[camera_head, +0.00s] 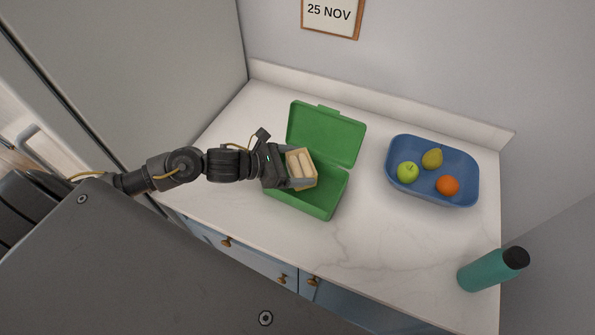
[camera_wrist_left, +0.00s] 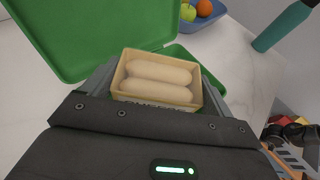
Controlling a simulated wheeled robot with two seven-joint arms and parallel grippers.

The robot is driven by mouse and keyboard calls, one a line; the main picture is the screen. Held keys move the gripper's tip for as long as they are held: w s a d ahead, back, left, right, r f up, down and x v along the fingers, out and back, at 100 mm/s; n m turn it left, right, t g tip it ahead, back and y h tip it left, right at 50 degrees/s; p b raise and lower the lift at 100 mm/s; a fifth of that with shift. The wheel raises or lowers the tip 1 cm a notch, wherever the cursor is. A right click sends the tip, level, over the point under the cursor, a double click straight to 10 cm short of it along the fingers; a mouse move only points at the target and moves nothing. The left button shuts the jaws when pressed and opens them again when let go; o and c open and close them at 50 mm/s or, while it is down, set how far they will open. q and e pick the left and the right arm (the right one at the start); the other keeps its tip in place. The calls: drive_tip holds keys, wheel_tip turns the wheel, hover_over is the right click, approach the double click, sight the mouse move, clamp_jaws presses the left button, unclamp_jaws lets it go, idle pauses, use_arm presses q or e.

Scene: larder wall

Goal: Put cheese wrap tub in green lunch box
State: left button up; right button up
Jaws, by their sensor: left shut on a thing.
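The green lunch box (camera_head: 318,201) stands on the white counter with its lid (camera_head: 326,133) open toward the wall. My left gripper (camera_head: 298,172) is over the lunch box and shut on the cheese wrap tub (camera_head: 302,166). The tub is a tan open container with pale rolls in it. In the left wrist view the tub (camera_wrist_left: 158,76) sits between my fingers, with the lunch box (camera_wrist_left: 205,78) partly showing behind it. The tub hides part of the box's inside, and I cannot tell whether it touches the bottom.
A blue bowl (camera_head: 432,194) to the right holds a green apple (camera_head: 408,172), a pear (camera_head: 432,158) and an orange (camera_head: 447,185). A teal bottle (camera_head: 484,273) stands at the right front. The counter (camera_head: 365,235) between them is clear. A calendar (camera_head: 331,14) hangs on the wall.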

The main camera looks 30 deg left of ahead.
use_arm(q)
wheel_tip(320, 180, down, 2)
drive_tip(key=shift+f, duration=0.15)
